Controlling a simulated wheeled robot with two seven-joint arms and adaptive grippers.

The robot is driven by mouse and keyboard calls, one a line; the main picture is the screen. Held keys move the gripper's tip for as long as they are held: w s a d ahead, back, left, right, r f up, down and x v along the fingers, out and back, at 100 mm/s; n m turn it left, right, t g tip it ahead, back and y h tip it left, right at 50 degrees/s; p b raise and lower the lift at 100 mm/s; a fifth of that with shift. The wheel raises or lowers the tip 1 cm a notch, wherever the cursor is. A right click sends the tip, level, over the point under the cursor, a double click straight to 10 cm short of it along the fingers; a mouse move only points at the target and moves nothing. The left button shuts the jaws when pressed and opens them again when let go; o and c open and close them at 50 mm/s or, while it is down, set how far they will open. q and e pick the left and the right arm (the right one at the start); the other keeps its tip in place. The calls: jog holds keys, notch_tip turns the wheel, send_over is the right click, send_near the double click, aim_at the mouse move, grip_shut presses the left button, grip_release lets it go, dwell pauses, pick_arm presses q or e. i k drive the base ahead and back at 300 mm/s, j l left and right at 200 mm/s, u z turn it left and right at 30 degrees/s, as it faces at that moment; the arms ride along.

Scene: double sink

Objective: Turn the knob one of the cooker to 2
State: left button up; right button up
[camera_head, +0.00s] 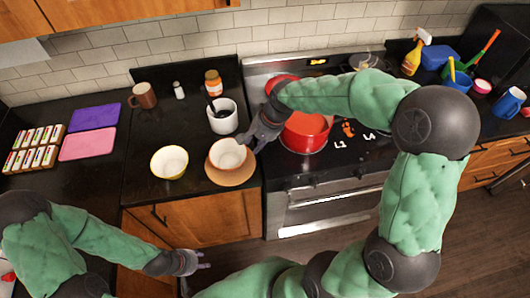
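The cooker (300,200) stands in the middle, with a dark top, a steel back panel (285,66) and an oven door with a long handle. White marks such as L1 (340,144) and L4 show on its top. I cannot make out knob one or its setting; my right arm covers part of the cooker. My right gripper (250,144) is over the cooker's left edge, beside the white bowl, its fingers apart and empty. My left gripper (207,260) is low in front of the wooden cabinet, away from the cooker, open and empty.
A red pot (305,132) stands on the cooker near my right gripper. Left of the cooker are a white bowl on a brown plate (232,176), a yellow-rimmed bowl (169,162) and a white utensil pot (223,117). A spray bottle (415,52) stands right. The floor in front is clear.

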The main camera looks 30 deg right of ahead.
aim_at(286, 187)
jog(key=z, duration=1.25)
